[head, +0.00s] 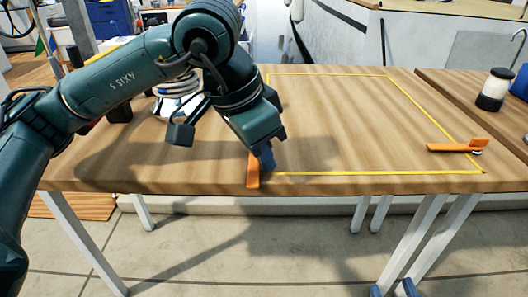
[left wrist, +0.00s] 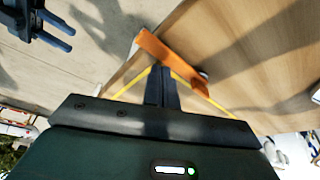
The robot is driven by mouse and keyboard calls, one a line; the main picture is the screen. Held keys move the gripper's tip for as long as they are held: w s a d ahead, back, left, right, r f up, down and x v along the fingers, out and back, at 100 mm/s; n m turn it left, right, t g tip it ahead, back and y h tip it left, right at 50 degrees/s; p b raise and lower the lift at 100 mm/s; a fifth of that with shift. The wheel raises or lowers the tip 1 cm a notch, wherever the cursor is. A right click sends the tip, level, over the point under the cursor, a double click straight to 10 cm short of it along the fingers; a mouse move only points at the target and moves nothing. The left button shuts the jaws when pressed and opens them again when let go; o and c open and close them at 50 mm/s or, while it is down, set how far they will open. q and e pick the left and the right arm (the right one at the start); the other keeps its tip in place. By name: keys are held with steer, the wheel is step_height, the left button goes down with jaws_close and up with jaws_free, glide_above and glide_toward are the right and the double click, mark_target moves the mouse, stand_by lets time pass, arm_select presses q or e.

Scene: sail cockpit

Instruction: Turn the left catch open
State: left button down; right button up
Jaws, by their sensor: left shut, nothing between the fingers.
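The left catch is an orange bar (head: 253,171) at the front left corner of the yellow-outlined panel. It points front to back, its near end at the wooden top's front edge. In the left wrist view the orange bar (left wrist: 168,53) lies just beyond my fingertips. My left gripper (head: 268,161) is shut and empty, pointing down close beside the bar's right side; I cannot tell whether they touch. The arm hides part of the bar. My right gripper (head: 393,289) shows only its blue fingertips at the bottom edge, apart; it also shows in the left wrist view (left wrist: 58,31).
A second orange catch (head: 450,147) lies crosswise at the front right corner of the yellow outline (head: 375,173). A black-and-white jar (head: 494,89) stands on the right-hand top. The panel's middle is clear.

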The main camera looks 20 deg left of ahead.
mark_target(252, 164)
arm_select(q)
steer(key=shift+w+a, duration=0.1)
steer(key=shift+w+a, duration=0.25)
steer(key=shift+w, duration=0.4)
arm_select(e)
steer(key=shift+f, duration=0.15)
